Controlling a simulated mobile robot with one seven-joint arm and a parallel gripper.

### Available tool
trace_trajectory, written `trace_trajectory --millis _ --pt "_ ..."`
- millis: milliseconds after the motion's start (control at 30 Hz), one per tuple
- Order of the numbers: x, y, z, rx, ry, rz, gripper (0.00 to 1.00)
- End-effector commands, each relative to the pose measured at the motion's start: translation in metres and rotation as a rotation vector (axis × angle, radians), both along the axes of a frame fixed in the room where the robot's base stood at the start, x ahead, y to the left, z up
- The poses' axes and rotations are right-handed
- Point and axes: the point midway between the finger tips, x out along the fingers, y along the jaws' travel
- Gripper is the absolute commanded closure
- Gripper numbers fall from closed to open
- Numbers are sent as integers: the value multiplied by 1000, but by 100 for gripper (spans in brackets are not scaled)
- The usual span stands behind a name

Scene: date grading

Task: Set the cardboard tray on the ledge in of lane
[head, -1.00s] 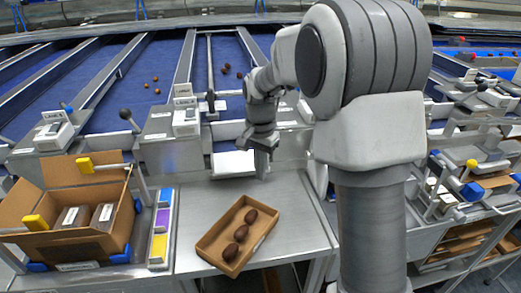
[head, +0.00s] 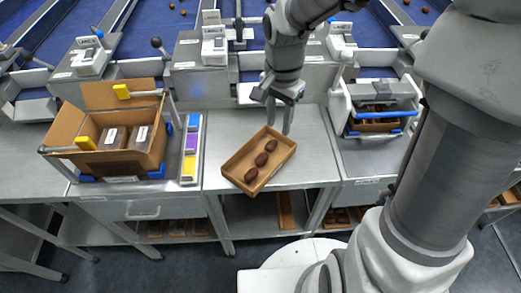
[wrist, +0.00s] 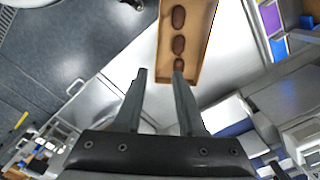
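The cardboard tray (head: 236,172) is a shallow brown box on the steel table, turned at an angle, with three dark dates in a row inside it. It also shows in the wrist view (wrist: 200,62) at the top, past the fingertips. My gripper (head: 280,128) is above the table at the tray's far right corner. Its two fingers are spread apart with nothing held between them. In the wrist view my gripper (wrist: 160,75) has one finger overlapping the tray's near end and the other beside it. I cannot tell whether a finger touches the tray. A white ledge (head: 250,95) sits behind the table at the lane's end.
A larger open carton (head: 70,135) with packed boxes stands to the left. A strip of blue, purple and yellow blocks (head: 190,150) lies between it and the tray. A metal rack (head: 380,108) stands at right. The table is bare around the tray.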

Motion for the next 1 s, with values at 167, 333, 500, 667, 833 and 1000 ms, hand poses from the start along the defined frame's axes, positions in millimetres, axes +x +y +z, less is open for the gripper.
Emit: trace_trajectory --millis 167,333,500,667,833,1000 --pt "-11 1 -9 -4 2 1 61" --pt "-12 1 -44 -4 6 2 61" --pt "-12 2 -81 -2 6 2 61" --pt "-11 2 -108 -3 3 3 61" --pt "-10 2 -122 -3 0 2 61" --pt "-10 0 -133 -4 2 2 61"
